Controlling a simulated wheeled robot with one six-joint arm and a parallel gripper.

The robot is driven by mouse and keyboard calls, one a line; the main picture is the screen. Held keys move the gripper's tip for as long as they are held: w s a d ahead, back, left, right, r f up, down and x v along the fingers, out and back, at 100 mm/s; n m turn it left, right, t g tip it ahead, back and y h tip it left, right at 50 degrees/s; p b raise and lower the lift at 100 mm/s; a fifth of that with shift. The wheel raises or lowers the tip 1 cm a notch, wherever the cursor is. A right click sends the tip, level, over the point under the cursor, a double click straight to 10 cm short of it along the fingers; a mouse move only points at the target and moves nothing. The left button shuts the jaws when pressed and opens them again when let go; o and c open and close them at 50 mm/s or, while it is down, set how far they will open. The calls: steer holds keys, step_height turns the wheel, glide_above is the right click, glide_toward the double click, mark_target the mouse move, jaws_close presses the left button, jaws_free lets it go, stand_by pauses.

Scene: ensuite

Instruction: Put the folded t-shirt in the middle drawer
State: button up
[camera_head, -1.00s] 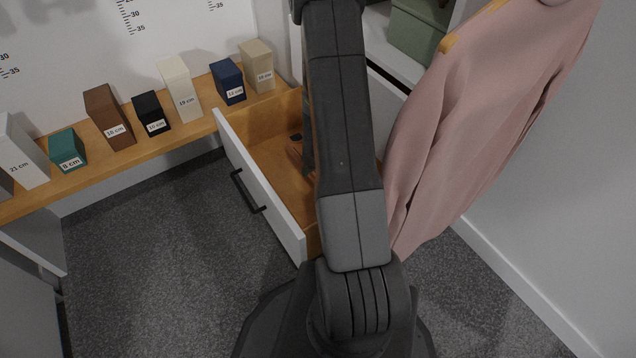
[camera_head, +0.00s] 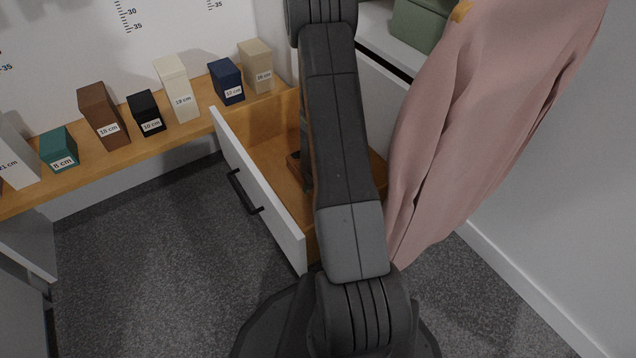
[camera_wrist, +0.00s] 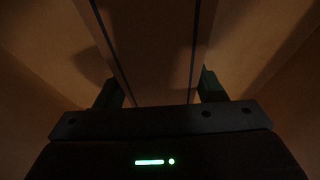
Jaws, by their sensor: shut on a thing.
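An open drawer (camera_head: 258,199) with a white front, a black handle and a wooden inside stands in the middle of the head view. My arm hides its right part and much of its inside. My gripper (camera_wrist: 160,92) reaches down into the drawer and is shut on a brownish thing (camera_wrist: 150,55) that fills the space between its fingers. A small reddish-brown part (camera_head: 293,164) shows beside my arm inside the drawer. I cannot tell whether the held thing touches the drawer bottom.
A wooden shelf (camera_head: 92,172) at left carries several labelled blocks. A pink garment (camera_head: 470,130) hangs close to the right of my arm. A green box (camera_head: 420,24) sits on a white shelf behind. Grey carpet (camera_head: 150,260) is clear left of the drawer.

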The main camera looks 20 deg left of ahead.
steer(key=shift+f, duration=0.25)
steer(key=o, duration=1.1)
steer(key=shift+r, duration=0.1)
steer(key=shift+c, duration=0.2)
steer(key=shift+r, duration=0.35)
steer(key=p+v, duration=0.6)
steer(key=v, duration=0.5)
steer(key=shift+s+d+r+p, duration=0.1)
steer(key=shift+s+r+p, duration=0.05)
steer(key=shift+r+p, duration=0.15)
